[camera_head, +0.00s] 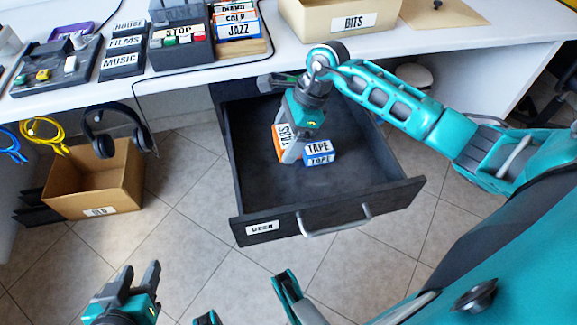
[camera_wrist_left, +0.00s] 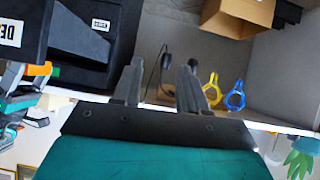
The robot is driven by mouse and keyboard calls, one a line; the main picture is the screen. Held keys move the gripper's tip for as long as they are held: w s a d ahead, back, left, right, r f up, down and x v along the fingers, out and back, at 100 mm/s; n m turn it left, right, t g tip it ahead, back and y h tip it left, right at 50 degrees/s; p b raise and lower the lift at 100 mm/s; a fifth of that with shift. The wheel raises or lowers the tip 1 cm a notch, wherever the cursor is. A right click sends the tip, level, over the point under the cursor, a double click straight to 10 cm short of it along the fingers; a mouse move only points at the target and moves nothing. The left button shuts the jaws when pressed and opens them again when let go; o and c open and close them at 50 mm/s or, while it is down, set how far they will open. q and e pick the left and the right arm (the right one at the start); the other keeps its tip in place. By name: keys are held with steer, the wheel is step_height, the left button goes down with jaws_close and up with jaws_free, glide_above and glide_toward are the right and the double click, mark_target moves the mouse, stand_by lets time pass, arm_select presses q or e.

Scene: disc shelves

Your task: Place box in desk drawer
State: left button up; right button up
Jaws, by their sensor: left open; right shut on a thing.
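The black desk drawer (camera_head: 365,190) is pulled out below the desk, with a DESK label and a metal handle on its front. A blue box labelled TAPE (camera_head: 319,153) is inside the drawer area, beside an orange box labelled TABS (camera_head: 281,144). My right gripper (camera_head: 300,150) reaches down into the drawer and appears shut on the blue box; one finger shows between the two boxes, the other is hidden. My left gripper (camera_head: 140,275) is open and empty above the floor, in front of the drawer and to its left. It also shows in the left wrist view (camera_wrist_left: 160,68).
The white desk (camera_head: 180,80) carries file boxes, a BITS box (camera_head: 340,18) and a tray of labelled cards. A cardboard box (camera_head: 105,185) stands on the floor at left, with headphones (camera_head: 110,140) hanging above it. Floor before the drawer is clear.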

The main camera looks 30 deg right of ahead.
steer(key=b, duration=0.1)
glide_above(282, 174)
steer(key=d, duration=0.1)
step_height(282, 174, down, 6)
steer(key=shift+s+d, duration=0.15)
step_height(282, 174, down, 4)
steer(key=shift+f+b, duration=0.2)
steer(key=shift+b, duration=0.65)
arm_select(q)
steer(key=shift+w+d+f+h, duration=0.3)
steer(key=shift+d+f, duration=0.2)
steer(key=shift+d, duration=0.05)
arm_select(e)
steer(key=shift+r, duration=0.1)
steer(key=o, duration=0.9)
